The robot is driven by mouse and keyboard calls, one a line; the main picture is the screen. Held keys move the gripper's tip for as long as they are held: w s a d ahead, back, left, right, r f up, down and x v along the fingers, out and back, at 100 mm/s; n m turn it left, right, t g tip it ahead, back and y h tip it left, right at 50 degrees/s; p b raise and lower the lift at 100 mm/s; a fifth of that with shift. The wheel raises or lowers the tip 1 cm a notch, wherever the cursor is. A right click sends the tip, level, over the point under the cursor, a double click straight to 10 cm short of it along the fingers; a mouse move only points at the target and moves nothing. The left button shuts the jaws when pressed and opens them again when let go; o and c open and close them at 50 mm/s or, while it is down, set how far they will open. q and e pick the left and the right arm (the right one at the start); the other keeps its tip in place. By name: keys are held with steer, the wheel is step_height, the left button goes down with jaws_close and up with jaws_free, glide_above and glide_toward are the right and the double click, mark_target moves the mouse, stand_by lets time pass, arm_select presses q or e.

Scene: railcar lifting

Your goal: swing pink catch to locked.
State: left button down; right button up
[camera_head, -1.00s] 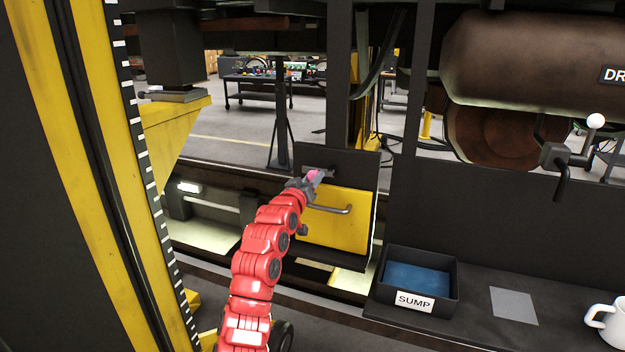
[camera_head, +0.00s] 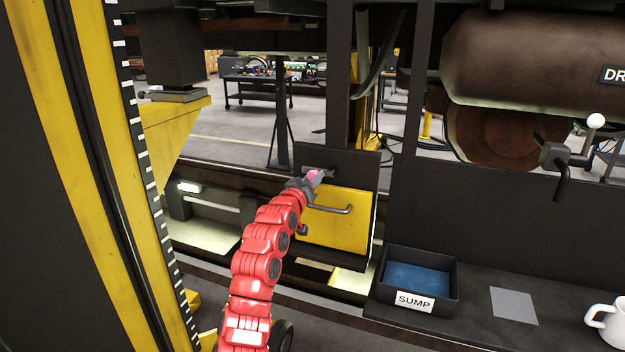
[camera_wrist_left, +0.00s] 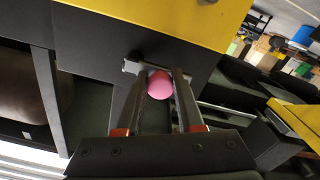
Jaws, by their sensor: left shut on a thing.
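The pink catch (camera_head: 313,175) shows as a small pink knob at the dark panel above a yellow door (camera_head: 335,222) with a grey bar handle (camera_head: 330,209). My left gripper (camera_head: 322,175) reaches it from the lower left, at the door's upper left corner. In the left wrist view the pink knob (camera_wrist_left: 160,84) sits between the two fingers of my left gripper (camera_wrist_left: 160,90), which is shut on it. The rest of the catch is mostly hidden by the fingers. My right gripper is not in view.
A black bin labelled SUMP (camera_head: 414,302) with a blue inside stands right of the door on a dark ledge. A grey square (camera_head: 514,306) and a white mug (camera_head: 606,324) are further right. A yellow and black column (camera_head: 75,170) rises at the left.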

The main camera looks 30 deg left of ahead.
arm_select(q)
steer(key=shift+f+n, duration=0.15)
steer(key=shift+n, duration=0.15)
steer(key=shift+f+n+b, duration=0.4)
steer(key=shift+n+b, duration=0.25)
steer(key=shift+n, duration=0.25)
steer(key=shift+d+f+n, duration=0.15)
steer(key=shift+f+n, duration=0.15)
steer(key=shift+n, duration=0.6)
steer(key=shift+w+d+f+n+p, duration=0.25)
steer(key=shift+d+n+p, duration=0.4)
steer(key=shift+n+p, duration=1.3)
steer(key=shift+w+d+f+n+p, duration=0.1)
steer(key=shift+d+f+n+p, duration=0.2)
steer(key=shift+d+n+p, duration=1.55)
steer(key=shift+w+a+f+n+p, duration=0.25)
steer(key=shift+a+n+p, duration=0.5)
steer(key=shift+n, duration=2.45)
steer(key=shift+s+d+f, duration=0.1)
steer(key=shift+d, duration=0.15)
steer(key=c, duration=0.5)
jaws_free()
